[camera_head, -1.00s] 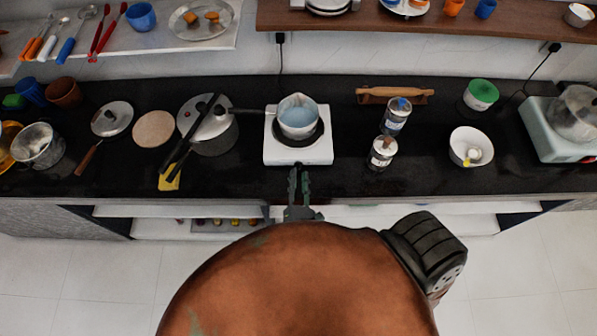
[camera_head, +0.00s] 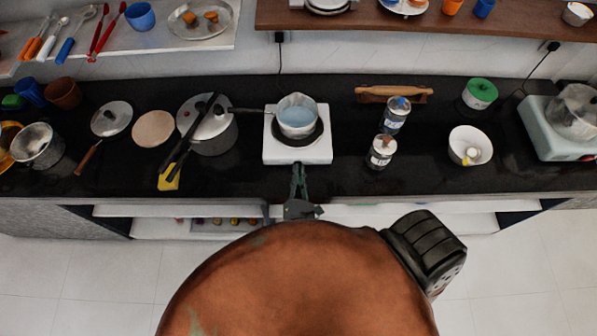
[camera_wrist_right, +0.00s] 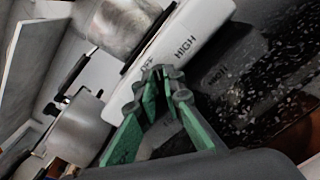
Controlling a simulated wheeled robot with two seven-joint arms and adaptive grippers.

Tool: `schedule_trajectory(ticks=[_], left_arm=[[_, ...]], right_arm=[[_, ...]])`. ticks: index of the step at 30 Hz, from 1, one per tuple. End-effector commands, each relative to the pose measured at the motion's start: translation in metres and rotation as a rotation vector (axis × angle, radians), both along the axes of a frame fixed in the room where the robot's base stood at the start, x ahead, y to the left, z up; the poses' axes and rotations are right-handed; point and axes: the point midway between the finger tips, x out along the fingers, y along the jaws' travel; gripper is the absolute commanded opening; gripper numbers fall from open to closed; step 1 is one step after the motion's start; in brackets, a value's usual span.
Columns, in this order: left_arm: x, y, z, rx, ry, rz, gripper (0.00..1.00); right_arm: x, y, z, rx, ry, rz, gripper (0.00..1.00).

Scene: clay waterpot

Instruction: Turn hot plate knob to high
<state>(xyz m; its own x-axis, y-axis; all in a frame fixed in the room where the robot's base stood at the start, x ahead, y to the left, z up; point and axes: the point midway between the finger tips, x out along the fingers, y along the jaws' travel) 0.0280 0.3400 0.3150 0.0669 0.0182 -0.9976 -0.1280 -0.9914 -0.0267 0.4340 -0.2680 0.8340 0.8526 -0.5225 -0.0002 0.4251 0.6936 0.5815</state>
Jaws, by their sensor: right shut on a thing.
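The white hot plate (camera_head: 273,153) stands near the counter's front edge, with a pan of bluish liquid (camera_head: 298,115) on its dark burner. In the right wrist view its white front (camera_wrist_right: 205,18) carries the word HIGH and another label, partly covered, that seems to read OFF. My right gripper (camera_head: 299,168) is at the middle of the hot plate's front edge. In the wrist view its green fingers (camera_wrist_right: 165,75) meet at the front face beside the labels, shut on the knob. The knob itself is hidden between the fingertips, so its setting cannot be read. My left gripper is not in view.
A lidded pot (camera_head: 222,138) with a long black handle stands left of the hot plate. Two jars, one of them the front jar (camera_head: 381,152), stand to the right, with a white bowl (camera_head: 482,143) further right. The counter strip just right of the hot plate is clear.

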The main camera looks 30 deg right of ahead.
Motion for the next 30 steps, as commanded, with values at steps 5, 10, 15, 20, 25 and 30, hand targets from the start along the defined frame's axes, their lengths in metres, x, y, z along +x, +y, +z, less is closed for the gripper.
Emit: schedule_trajectory(ticks=[5,10,15,20,25,30], left_arm=[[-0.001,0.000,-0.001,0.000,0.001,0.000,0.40],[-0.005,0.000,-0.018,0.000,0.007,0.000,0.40],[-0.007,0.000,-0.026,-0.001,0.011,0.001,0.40],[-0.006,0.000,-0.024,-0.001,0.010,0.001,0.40],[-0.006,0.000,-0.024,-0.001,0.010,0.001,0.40],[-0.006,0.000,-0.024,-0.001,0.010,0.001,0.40]], right_arm=[[0.000,0.000,-0.001,0.006,-0.004,0.000,0.00],[-0.001,-0.001,-0.005,0.113,-0.069,0.000,0.00],[-0.001,-0.001,-0.003,0.203,-0.126,-0.001,0.00],[-0.001,-0.001,-0.001,0.213,-0.131,-0.001,0.00],[-0.001,-0.001,0.000,0.212,-0.131,-0.001,0.11],[-0.001,-0.001,-0.001,0.211,-0.130,-0.001,0.23]])
